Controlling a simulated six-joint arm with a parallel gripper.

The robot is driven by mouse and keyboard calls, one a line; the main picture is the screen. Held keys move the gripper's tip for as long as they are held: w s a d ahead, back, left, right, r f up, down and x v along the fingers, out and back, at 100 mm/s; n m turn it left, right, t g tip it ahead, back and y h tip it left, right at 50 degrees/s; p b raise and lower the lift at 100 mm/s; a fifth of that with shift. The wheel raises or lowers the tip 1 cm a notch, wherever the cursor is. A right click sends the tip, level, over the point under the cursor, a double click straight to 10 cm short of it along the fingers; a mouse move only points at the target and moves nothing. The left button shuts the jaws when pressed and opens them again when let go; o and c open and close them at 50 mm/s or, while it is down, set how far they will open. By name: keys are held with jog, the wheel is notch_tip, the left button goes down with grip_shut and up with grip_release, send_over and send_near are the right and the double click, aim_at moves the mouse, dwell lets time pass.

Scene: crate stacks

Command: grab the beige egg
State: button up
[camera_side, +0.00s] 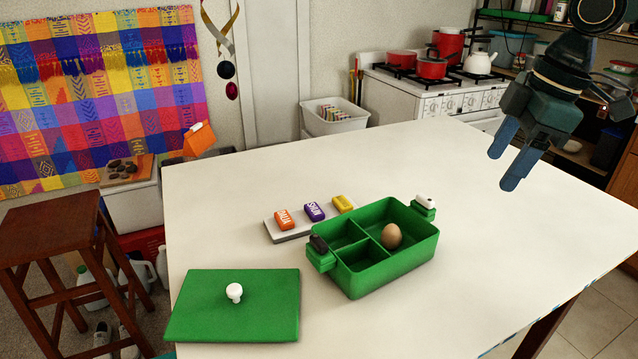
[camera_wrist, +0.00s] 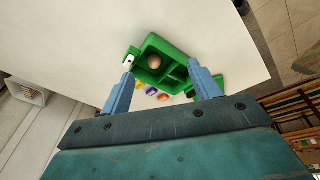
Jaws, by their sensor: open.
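The beige egg (camera_side: 391,235) rests in the largest compartment, on the right side of the green divided crate (camera_side: 385,277), which stands on the white table. The egg also shows in the wrist view (camera_wrist: 154,62), inside the crate (camera_wrist: 180,56). My gripper (camera_side: 498,168) is open and empty, high above the table to the upper right of the crate in the side view. In the wrist view its two blue fingers (camera_wrist: 160,85) are spread apart, with the crate and egg seen beyond them. The two smaller compartments on the left look empty.
A pale tray (camera_side: 290,236) with an orange, a purple and a yellow block lies behind the crate. A green lid (camera_side: 262,312) with a white knob lies at the front left. The crate has a black and a white handle clip. The table's right side is clear.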

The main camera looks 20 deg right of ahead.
jog(key=w+a+f+n+g, duration=0.1)
jog(key=w+a+f+n, duration=0.2)
jog(key=w, duration=0.4)
jog(key=n+g, duration=0.2)
jog(key=n, duration=0.4)
send_over(393, 231)
jog(key=w+d, duration=0.1)
jog(key=d, duration=0.1)
notch_tip(393, 231, down, 4)
jog(key=shift+w+d, duration=0.15)
jog(key=shift+d, duration=0.05)
jog(key=shift+f, duration=0.15)
jog(key=shift+a+f, duration=0.15)
jog(key=shift+f, duration=1.25)
jog(key=shift+a+f, duration=0.2)
jog(key=shift+f, duration=1.15)
jog(key=shift+a+f, duration=0.15)
jog(key=shift+f, duration=1.25)
jog(key=shift+s+a+f, duration=0.15)
jog(key=shift+f, duration=1.15)
jog(key=shift+s+a+f, duration=0.1)
jog(key=shift+f, duration=1.2)
